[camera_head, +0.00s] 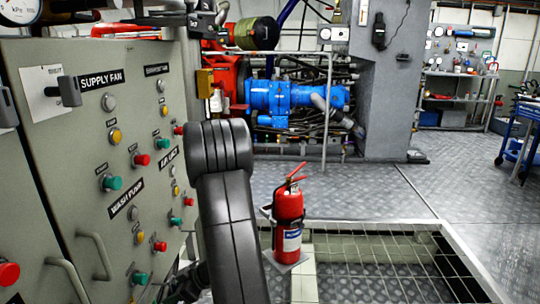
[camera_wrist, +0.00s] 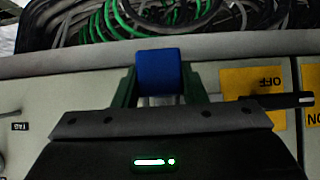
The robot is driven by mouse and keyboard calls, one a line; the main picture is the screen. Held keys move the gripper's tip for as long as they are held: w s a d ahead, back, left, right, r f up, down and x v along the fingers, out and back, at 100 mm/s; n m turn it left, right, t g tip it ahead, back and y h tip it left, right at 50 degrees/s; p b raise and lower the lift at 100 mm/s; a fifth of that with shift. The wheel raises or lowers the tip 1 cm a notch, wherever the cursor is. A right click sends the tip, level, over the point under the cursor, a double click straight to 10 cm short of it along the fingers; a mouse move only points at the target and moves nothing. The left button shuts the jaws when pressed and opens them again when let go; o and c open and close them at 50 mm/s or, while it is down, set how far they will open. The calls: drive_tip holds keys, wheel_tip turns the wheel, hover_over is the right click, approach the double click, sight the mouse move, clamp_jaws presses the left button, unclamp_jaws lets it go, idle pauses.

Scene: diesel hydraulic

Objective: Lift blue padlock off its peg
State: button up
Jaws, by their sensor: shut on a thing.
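The blue padlock (camera_wrist: 159,72) shows in the wrist view, at the upper middle between my fingers. My gripper (camera_wrist: 158,84) is shut on it, with a dark green finger on each side. A pale grey part, which may be the shackle, shows just below the blue body. The peg is not clearly visible, so I cannot tell whether the padlock still hangs on it. In the head view my dark arm stands in front of the panel, and neither the padlock nor my gripper can be made out there.
Yellow OFF and ON labels (camera_wrist: 254,78) and a black handle (camera_wrist: 280,101) are right of my gripper. Green and grey cables (camera_wrist: 200,18) lie beyond a grey edge. A grey control panel (camera_head: 60,150) stands left. A red fire extinguisher (camera_head: 288,215) stands beside floor grating.

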drive_tip(key=d+b, duration=0.2)
drive_tip(key=d, duration=0.1)
drive_tip(key=shift+s+d, duration=0.15)
drive_tip(key=shift+d, duration=0.25)
idle(0.5)
drive_tip(key=shift+d+f+b+v, duration=0.15)
drive_tip(key=shift+b+v, duration=0.05)
drive_tip(key=shift+v, duration=1.25)
drive_tip(key=shift+d+f+b+v, duration=0.1)
drive_tip(key=shift+f+b+v, duration=0.1)
drive_tip(key=shift+v, duration=1.25)
